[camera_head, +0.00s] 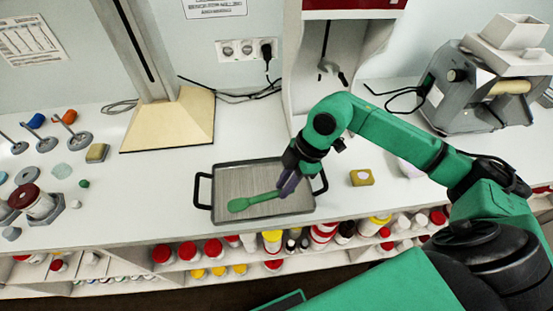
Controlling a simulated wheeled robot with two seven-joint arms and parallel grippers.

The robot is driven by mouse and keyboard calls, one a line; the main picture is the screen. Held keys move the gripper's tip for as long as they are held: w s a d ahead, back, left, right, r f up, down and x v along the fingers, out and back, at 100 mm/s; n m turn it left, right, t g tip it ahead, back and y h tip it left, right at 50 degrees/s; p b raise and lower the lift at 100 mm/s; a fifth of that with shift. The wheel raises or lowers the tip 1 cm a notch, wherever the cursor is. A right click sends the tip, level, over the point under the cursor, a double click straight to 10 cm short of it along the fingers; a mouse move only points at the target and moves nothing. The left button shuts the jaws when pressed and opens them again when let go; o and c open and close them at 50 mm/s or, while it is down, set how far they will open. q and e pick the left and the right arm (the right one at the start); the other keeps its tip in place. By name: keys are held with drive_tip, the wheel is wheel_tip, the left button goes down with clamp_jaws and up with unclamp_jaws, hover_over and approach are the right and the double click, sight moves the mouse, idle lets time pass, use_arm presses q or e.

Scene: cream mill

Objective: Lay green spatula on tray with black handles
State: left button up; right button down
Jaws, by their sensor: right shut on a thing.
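The tray with black handles (225,172) lies on the white counter in the head view, a flat grey tray with a handle at each side. The green spatula (250,200) is over the tray's front half, its broad end to the left and its other end at my right gripper. My right gripper (287,187) is shut on the spatula's right end, low over the tray. I cannot tell whether the spatula touches the tray surface. My left gripper is not in view.
A yellow sponge (361,177) lies right of the tray. A stand with a wooden base (170,125) and a red-and-white machine (340,60) stand behind. A grey mill (485,85) is at right. Small weights and jars crowd the left. Shelves with jars lie below the counter's front edge.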

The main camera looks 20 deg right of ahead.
drive_tip(key=shift+w+d+m, duration=0.2)
drive_tip(key=shift+w+m, duration=0.25)
drive_tip(key=shift+m, duration=0.35)
drive_tip(key=shift+t, duration=0.4)
drive_tip(key=f+b, duration=0.4)
drive_tip(key=shift+s+f, duration=0.2)
drive_tip(key=shift+w+f, duration=0.1)
drive_tip(key=shift+f, duration=0.1)
drive_tip(key=shift+r, duration=0.1)
use_arm(q)
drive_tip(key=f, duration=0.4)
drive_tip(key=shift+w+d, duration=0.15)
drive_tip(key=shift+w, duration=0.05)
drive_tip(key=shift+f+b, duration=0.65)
drive_tip(key=shift+b, duration=0.1)
use_arm(e)
drive_tip(key=shift+f, duration=0.85)
drive_tip(key=shift+f, duration=0.1)
